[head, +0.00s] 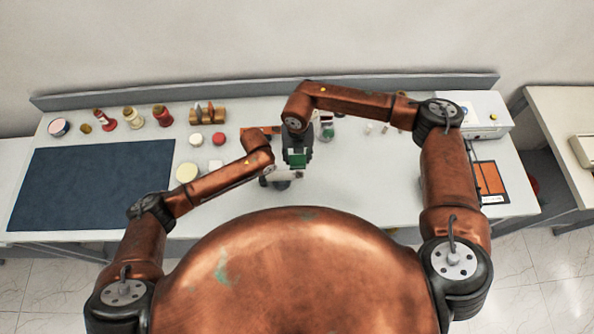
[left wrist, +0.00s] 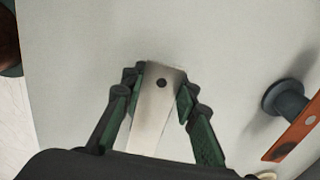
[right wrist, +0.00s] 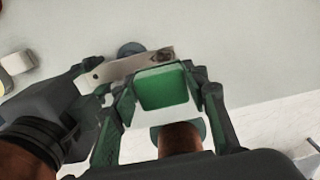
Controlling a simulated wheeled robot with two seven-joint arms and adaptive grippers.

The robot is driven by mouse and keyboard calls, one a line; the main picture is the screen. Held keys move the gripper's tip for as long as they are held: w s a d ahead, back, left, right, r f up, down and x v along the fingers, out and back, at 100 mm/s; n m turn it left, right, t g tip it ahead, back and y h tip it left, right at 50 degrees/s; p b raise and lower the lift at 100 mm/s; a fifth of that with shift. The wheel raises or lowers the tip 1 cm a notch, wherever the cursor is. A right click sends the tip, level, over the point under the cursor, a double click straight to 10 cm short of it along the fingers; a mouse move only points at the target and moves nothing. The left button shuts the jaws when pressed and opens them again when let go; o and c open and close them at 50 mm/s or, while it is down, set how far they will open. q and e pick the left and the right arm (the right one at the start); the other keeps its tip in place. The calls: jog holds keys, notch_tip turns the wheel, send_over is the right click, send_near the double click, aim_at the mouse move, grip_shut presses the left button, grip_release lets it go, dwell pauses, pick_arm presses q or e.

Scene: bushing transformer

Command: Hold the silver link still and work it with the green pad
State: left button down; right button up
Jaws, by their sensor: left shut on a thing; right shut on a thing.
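The silver link (left wrist: 158,115) is a flat metal bar with a dark hole near its end. My left gripper (left wrist: 158,88) is shut on it, one finger on each side. The link also shows in the right wrist view (right wrist: 112,70), lying just beyond the pad. The green pad (right wrist: 162,88) has a pale body and sits between the fingers of my right gripper (right wrist: 157,82), which is shut on it. Pad and link overlap in that view; I cannot tell whether they touch. In the head view the green pad (head: 298,160) hangs over the table's middle, and the left fingers are mostly hidden.
An orange bar on a grey round post (left wrist: 285,98) stands close by. A dark blue mat (head: 90,185) covers the table's left. Spools, jars and a wooden rack (head: 208,116) line the back. A white box (head: 483,115) stands at right. The table front right of the grippers is clear.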

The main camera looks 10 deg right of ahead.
aim_at(288, 174)
jog(key=m, duration=0.4)
jog(key=shift+s+d+f, duration=0.1)
jog(key=shift+s+f, duration=0.05)
jog(key=m, duration=0.4)
jog(key=shift+d+f, duration=0.1)
jog(key=shift+d, duration=0.2)
jog(key=m, duration=0.2)
jog(key=d+m, duration=0.1)
jog(key=m, duration=0.1)
jog(key=shift+f, duration=0.15)
notch_tip(288, 174, down, 7)
jog(key=d+m, duration=0.1)
jog(key=m, duration=0.4)
jog(key=shift+d+m, duration=0.15)
jog(key=shift+m, duration=0.25)
jog(key=shift+a+f, duration=0.35)
jog(key=shift+f, duration=0.3)
jog(key=shift+c, duration=0.4)
jog(key=shift+w+a, duration=0.2)
jog(key=shift+a, duration=2.75)
jog(key=d, duration=0.6)
jog(key=shift+s+d+f, duration=0.1)
jog(key=shift+d, duration=0.2)
notch_tip(288, 174, up, 8)
jog(key=shift+r, duration=0.15)
